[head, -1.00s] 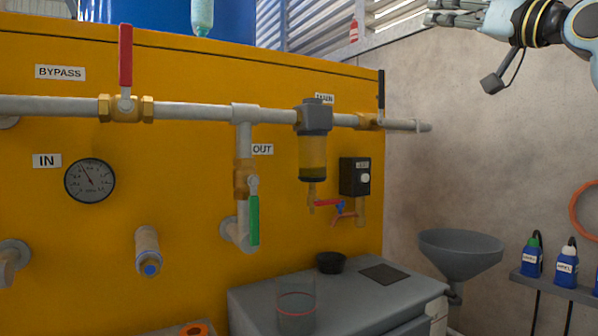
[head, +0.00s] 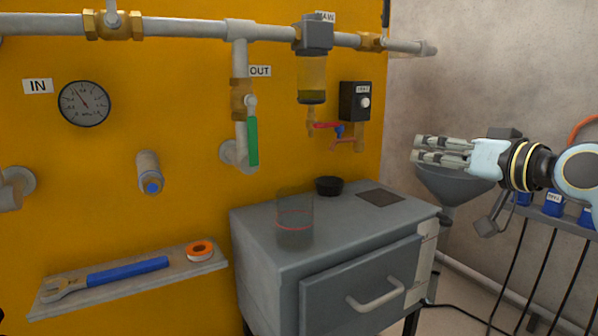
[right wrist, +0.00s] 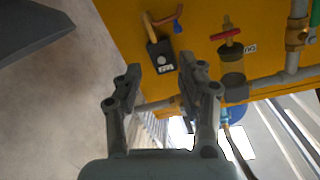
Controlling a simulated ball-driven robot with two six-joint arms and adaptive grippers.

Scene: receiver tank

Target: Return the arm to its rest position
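My right arm comes in from the right in the head view. Its right gripper (head: 442,150) points left, in front of the grey funnel (head: 450,186) and the bare wall, touching nothing that I can see. In the right wrist view the two fingers of this gripper (right wrist: 158,84) stand apart with nothing between them. Past them, upside down, are the yellow panel (right wrist: 196,25), the black switch box (right wrist: 159,56) and the filter bowl (right wrist: 232,62). My left gripper is in neither view now.
A grey cabinet (head: 262,258) carries a clear beaker (head: 294,222) and a black cup (head: 328,186). A shelf (head: 215,264) holds a blue-handled wrench (head: 128,272) and an orange tape roll (head: 200,250). Blue bottles (head: 553,204) stand at the right behind my arm.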

